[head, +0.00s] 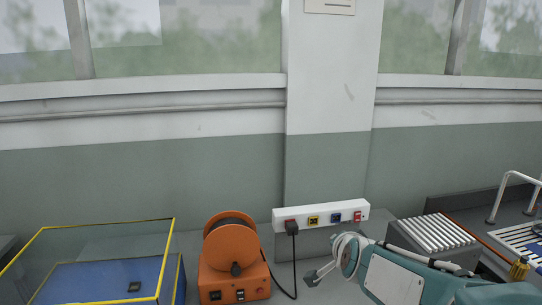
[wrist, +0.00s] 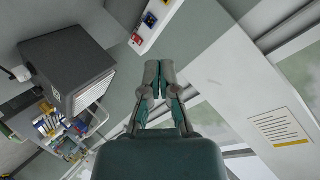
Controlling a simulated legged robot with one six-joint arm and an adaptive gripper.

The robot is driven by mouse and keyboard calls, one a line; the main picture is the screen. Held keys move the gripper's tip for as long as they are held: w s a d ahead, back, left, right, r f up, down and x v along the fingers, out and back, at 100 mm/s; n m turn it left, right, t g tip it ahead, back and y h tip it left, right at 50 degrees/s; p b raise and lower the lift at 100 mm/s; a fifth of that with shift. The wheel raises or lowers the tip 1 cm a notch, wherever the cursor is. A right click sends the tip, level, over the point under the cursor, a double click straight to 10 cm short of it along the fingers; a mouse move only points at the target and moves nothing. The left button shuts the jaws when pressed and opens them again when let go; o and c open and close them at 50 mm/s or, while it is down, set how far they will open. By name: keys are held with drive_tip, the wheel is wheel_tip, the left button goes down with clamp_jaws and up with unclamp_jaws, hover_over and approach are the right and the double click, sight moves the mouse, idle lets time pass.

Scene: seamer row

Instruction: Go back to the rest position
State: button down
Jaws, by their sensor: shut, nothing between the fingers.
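My gripper (head: 315,276) shows low in the head view, at the end of my teal and white arm. It is in front of the wall, below the white socket strip (head: 364,208) and apart from it. In the wrist view my gripper (wrist: 159,66) has its two fingertips together, with nothing between them. The socket strip (wrist: 147,36) shows just beyond the fingertips there, at the top.
An orange cable reel (head: 217,257) stands left of my gripper; its black plug (head: 292,228) sits in the strip. A yellow-edged clear box (head: 105,241) is at far left. A ribbed grey unit (head: 432,233) and a white rail (head: 503,190) are at right.

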drive_tip(key=s+f+n+g, duration=0.3)
drive_tip(key=s+n+g, duration=0.3)
drive_tip(key=s, duration=2)
drive_tip(key=n, duration=0.4)
drive_tip(key=shift+s+d+g, duration=0.25)
drive_tip(key=shift+s+g, duration=0.05)
drive_tip(key=shift+s, duration=0.1)
